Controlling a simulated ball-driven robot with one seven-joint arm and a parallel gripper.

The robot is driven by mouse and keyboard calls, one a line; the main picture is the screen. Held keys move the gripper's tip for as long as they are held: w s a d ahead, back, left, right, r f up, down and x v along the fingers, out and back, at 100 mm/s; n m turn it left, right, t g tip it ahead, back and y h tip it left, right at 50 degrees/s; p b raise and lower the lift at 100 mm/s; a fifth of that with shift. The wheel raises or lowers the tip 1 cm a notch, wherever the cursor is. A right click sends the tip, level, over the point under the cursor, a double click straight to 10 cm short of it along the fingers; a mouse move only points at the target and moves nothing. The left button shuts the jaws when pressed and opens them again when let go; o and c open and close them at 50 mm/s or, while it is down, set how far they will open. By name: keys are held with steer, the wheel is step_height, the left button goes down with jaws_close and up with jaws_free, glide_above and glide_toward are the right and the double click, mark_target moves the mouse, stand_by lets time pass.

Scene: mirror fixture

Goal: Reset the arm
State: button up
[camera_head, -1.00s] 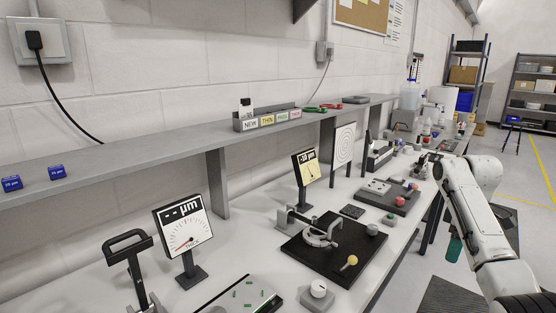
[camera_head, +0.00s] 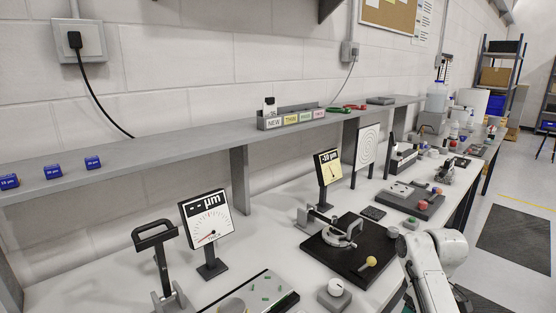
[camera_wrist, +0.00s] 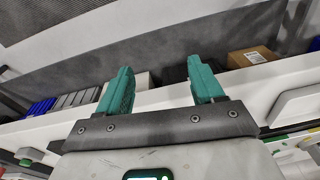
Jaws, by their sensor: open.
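My gripper (camera_wrist: 160,90) shows in the wrist view with its two green fingers spread apart and nothing between them. Past the fingers are the white bench edge (camera_wrist: 172,97) and dark space below it with boxes. In the head view my white arm is at the lower right, beside the front edge of the workbench (camera_head: 110,285). My gripper itself is out of sight in the head view. The black fixture plate (camera_head: 345,262) with a clamp and a yellow knob (camera_head: 371,261) lies on the bench to the left of my arm.
Two dial displays stand on the bench, one white (camera_head: 206,218) and one yellow (camera_head: 328,167). A grey shelf (camera_head: 140,155) runs along the wall with small blue blocks (camera_head: 53,171). A cardboard box (camera_wrist: 252,57) shows in the wrist view. Floor at right is open.

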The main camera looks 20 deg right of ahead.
steer(key=s+a+f+m, duration=0.1)
steer(key=s+a+f, duration=0.4)
steer(key=a, duration=0.3)
steer(key=s+a+f+m, duration=0.1)
steer(key=s+a+f, duration=0.4)
steer(key=a, duration=0.4)
steer(key=s+a+m, duration=0.1)
steer(key=s+a, duration=0.1)
steer(key=s, duration=0.7)
steer(key=s+a+r+m, duration=0.1)
steer(key=s+a, duration=0.2)
steer(key=s, duration=0.6)
steer(key=shift+h, duration=0.4)
stand_by(0.4)
